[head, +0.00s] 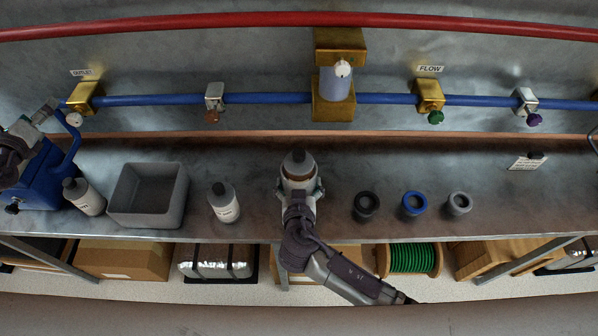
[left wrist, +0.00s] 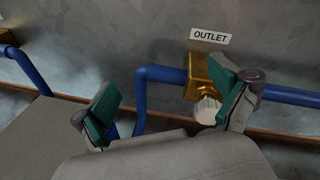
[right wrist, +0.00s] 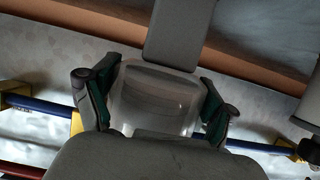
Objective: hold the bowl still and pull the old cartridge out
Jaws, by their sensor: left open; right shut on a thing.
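My left gripper (head: 36,120) is open and empty at the far left, well away from the bowl. In the left wrist view its fingers stand apart in front of the outlet valve (left wrist: 203,78).
A grey bin (head: 148,222) and white bottles (head: 224,204) stand left of the bowl. Three rings (head: 414,204) lie to the right. A blue pipe (head: 270,99) with brass fittings (head: 338,42) runs along the wall. A blue case (head: 50,172) sits under my left arm.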

